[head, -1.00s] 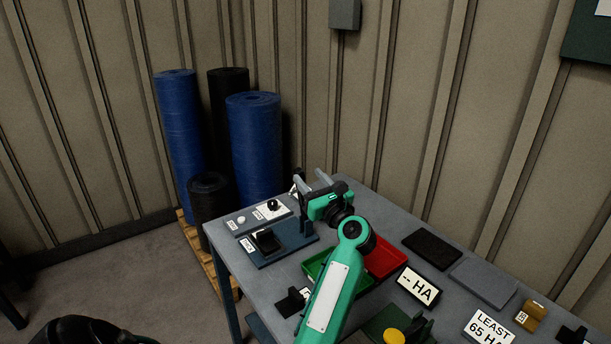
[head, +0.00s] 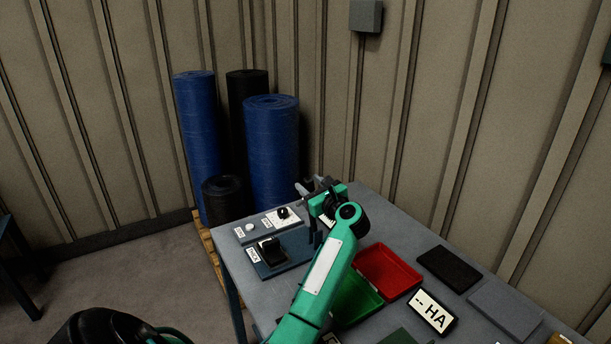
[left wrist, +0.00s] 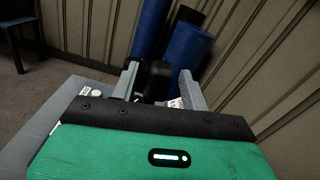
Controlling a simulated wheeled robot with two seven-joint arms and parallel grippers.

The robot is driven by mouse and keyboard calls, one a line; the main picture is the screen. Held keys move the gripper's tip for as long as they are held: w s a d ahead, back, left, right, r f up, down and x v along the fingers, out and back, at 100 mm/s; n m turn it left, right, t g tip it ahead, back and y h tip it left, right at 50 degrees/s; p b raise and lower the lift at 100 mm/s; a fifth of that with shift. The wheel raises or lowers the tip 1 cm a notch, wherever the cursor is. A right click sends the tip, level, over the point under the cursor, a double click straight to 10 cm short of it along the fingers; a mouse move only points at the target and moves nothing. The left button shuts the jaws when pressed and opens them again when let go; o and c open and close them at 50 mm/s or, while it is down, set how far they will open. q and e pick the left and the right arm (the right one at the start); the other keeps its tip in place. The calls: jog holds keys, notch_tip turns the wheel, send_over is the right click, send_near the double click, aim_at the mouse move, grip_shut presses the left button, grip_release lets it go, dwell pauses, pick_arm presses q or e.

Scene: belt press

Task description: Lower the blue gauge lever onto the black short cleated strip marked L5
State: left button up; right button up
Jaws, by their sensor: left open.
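My left gripper (head: 317,187) is open above the table's far corner, just right of the blue gauge base (head: 288,258). A dark upright post stands at that base's right end, under the gripper. The blue lever itself is not clear. My right gripper is not in view.
A panel with a black knob (head: 284,213) and a white button (head: 249,227) sits behind the base. Blue rolls (head: 271,150) stand beyond the table.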

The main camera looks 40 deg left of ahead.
pick_arm(q)
jog(key=shift+x, duration=1.15)
jog(key=shift+w+a+p, duration=0.15)
jog(key=shift+a+p, duration=0.15)
jog(key=shift+a, duration=0.05)
grip_shut()
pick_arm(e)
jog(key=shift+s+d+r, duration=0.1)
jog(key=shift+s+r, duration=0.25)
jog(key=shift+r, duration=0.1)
